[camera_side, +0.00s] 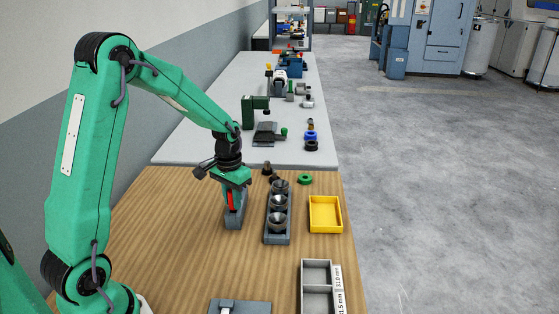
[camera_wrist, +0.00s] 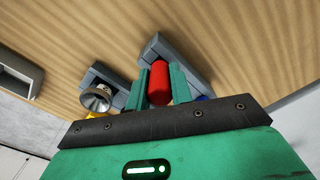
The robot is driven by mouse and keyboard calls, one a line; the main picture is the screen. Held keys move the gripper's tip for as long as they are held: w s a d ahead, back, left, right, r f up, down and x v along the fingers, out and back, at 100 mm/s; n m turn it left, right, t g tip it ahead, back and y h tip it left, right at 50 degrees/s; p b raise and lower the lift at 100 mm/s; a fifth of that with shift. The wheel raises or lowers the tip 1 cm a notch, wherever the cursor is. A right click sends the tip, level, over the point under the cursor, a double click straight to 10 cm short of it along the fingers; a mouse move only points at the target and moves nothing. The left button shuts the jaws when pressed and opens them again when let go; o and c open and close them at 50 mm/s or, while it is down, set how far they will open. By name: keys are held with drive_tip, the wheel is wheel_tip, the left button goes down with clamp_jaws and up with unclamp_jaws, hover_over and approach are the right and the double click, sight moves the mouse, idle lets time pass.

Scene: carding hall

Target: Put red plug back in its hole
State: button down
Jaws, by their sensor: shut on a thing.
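My gripper (camera_side: 231,193) is shut on the red plug (camera_side: 230,202) over a small grey block (camera_side: 235,221) on the wooden bench. In the wrist view the red plug (camera_wrist: 159,84) stands between the two green fingers, with the grey block (camera_wrist: 184,62) close behind it. A bit of blue (camera_wrist: 202,98) shows at the right finger, mostly hidden. The fingers hide the plug's lower end, so I cannot tell whether it is in a hole or just above the block.
A grey rack with several metal cups (camera_side: 277,237) stands close to the right. Beyond it is a yellow tray (camera_side: 312,228). A green ring (camera_side: 305,179) lies behind. A grey compartment box (camera_side: 315,283) is at the front right. Bare wood lies in front of the block.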

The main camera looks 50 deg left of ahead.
drive_tip(key=shift+f, duration=0.4)
drive_tip(key=c, duration=1.2)
unclamp_jaws()
drive_tip(key=shift+c, duration=0.2)
drive_tip(key=shift+r, duration=0.1)
wheel_tip(320, 180, up, 12)
drive_tip(key=shift+r, duration=0.25)
drive_tip(key=s+d+r+m+t, duration=0.1)
drive_tip(key=s+d+r+t, duration=0.1)
drive_tip(key=s+d, duration=0.4)
drive_tip(key=s+d+r+m+t, duration=0.1)
drive_tip(key=s+d+r+t, duration=0.2)
drive_tip(key=s+d, duration=0.4)
drive_tip(key=shift+s+r+t, duration=0.3)
drive_tip(key=shift+s+r, duration=0.35)
drive_tip(key=shift+s, duration=1.25)
